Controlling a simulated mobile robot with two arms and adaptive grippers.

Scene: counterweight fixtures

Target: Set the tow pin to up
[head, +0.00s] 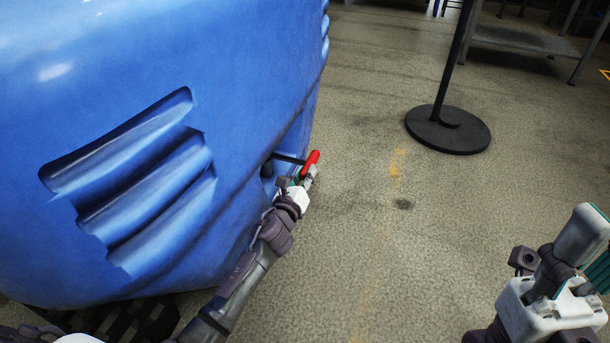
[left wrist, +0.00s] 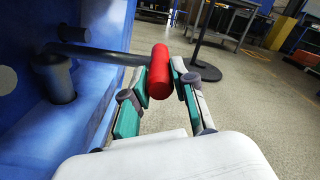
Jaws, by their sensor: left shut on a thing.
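The tow pin has a red cylindrical handle (head: 311,161) at the end of a dark rod that comes out of a recess in the blue body's side. In the left wrist view the red handle (left wrist: 159,72) sits between the two green-padded fingers of my left gripper (left wrist: 160,82). The fingers are shut on it. The dark rod (left wrist: 97,54) runs left from the handle to a dark round post (left wrist: 54,78) by the blue wall. In the head view my left gripper (head: 306,178) is at the handle. My right gripper is at the lower right edge, its fingertips not clearly visible.
The large blue ribbed counterweight body (head: 230,90) fills the left side. A black post with a round base (head: 447,129) stands on the floor to the right. A grey metal table (head: 520,40) is at the back. The floor between is clear.

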